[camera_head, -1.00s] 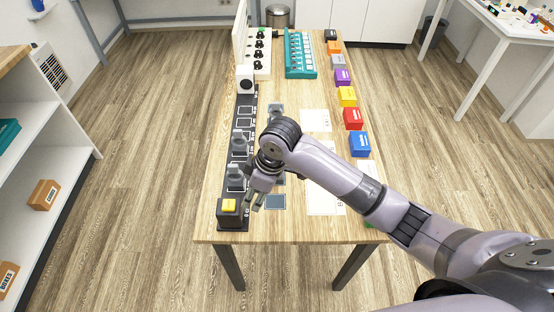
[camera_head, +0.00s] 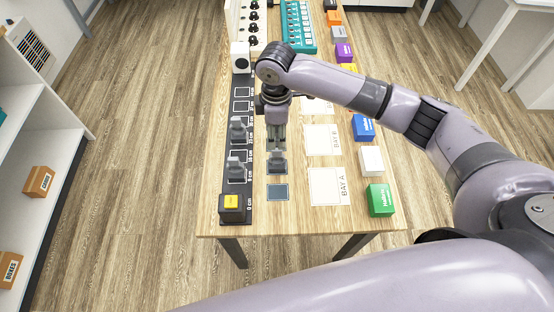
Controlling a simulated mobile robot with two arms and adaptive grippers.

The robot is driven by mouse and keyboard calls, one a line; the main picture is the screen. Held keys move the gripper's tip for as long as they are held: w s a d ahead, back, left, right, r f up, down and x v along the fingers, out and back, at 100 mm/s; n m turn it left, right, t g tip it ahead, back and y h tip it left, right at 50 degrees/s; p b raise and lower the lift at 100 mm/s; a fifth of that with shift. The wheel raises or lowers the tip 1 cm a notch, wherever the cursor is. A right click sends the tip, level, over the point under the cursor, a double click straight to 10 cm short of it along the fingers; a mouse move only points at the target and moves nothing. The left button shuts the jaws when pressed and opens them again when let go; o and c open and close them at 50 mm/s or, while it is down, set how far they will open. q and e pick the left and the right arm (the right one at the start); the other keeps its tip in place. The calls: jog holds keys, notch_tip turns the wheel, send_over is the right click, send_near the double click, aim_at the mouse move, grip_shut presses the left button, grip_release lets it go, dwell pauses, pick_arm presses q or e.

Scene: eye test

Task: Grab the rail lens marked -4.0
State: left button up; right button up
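A black rail (camera_head: 240,187) with distance marks runs along the left side of the wooden table. Two grey lens holders stand upright on it: a nearer one (camera_head: 236,167) and a farther one (camera_head: 238,129). No -4.0 marking is legible on either. My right gripper (camera_head: 279,148) points down just right of the rail, level with the gap between the two holders and apart from both. Its fingers look close together, and whether they hold anything is unclear. A dark square pad (camera_head: 278,169) lies below the fingertips, partly hidden. My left gripper is out of view.
A yellow-topped block (camera_head: 233,206) sits at the rail's near end and a white box (camera_head: 240,57) at its far end. Another dark pad (camera_head: 278,192) lies in front. White bay sheets (camera_head: 328,187) and coloured boxes, including a green one (camera_head: 380,200), line the right side.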

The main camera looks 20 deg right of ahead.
aim_at(277, 149)
notch_tip(277, 149, down, 4)
jog(key=shift+r, duration=0.2)
notch_tip(277, 149, down, 4)
jog(key=shift+w+d+f+p, duration=0.1)
jog(key=shift+d+f+p, duration=0.05)
jog(key=shift+p, duration=0.8)
jog(key=shift+f, duration=0.35)
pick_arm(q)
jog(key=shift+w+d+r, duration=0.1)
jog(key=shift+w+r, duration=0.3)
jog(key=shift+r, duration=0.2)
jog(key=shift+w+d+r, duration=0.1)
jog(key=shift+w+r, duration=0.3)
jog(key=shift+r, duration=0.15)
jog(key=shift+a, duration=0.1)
pick_arm(e)
jog(key=shift+c, duration=0.2)
grip_shut()
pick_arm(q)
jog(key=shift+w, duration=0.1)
